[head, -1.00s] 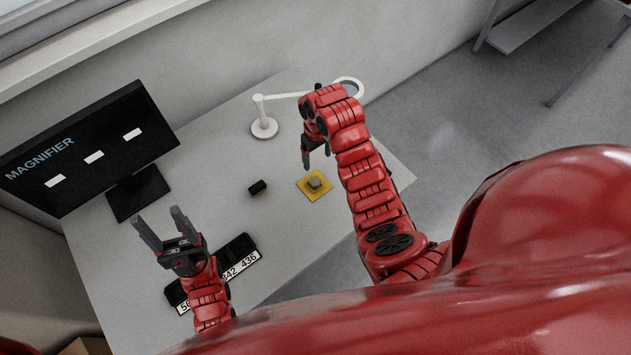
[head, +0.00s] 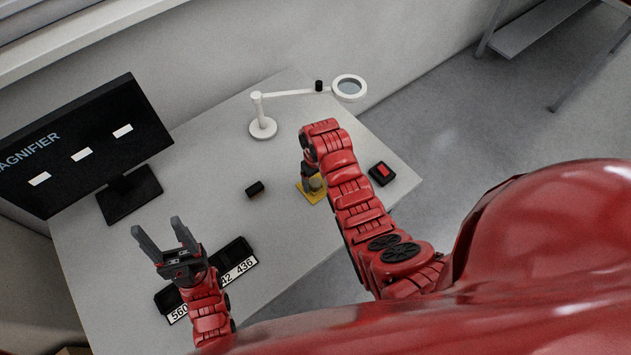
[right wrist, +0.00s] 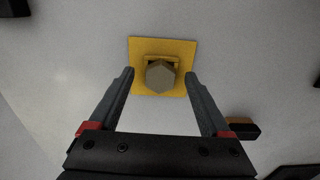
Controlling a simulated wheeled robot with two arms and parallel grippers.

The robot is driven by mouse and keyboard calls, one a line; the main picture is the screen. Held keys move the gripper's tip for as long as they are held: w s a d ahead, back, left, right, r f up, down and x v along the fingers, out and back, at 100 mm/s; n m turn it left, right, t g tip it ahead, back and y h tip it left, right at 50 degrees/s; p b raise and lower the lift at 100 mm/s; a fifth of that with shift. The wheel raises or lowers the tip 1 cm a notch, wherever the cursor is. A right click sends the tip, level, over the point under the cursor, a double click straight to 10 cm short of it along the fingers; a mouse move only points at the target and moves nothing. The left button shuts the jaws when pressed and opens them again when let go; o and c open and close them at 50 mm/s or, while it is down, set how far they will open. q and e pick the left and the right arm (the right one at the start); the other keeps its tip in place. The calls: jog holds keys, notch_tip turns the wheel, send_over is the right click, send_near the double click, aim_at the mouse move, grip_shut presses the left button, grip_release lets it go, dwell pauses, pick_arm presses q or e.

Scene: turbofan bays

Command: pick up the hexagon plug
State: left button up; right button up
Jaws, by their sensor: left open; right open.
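The hexagon plug (right wrist: 160,75) is a grey-beige six-sided piece on a yellow square plate (right wrist: 176,47) in the right wrist view. In the head view the plug (head: 315,184) is partly covered by my right arm, on the yellow plate (head: 308,197). My right gripper (right wrist: 159,76) is open, its fingertips on either side of the plug in the picture, with gaps showing on both sides. I cannot tell its exact height over the plug. My left gripper (head: 157,227) is open and empty, at the left near the monitor.
A white magnifier lamp (head: 263,127) stands at the back of the grey table (head: 215,150). A small black block (head: 255,189) lies left of the plate. A black-and-red box (head: 382,173) is to its right. The monitor (head: 95,140) and a black tray with number plates (head: 237,252) are at the left.

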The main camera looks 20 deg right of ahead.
jog(key=shift+f, duration=0.45)
grip_shut()
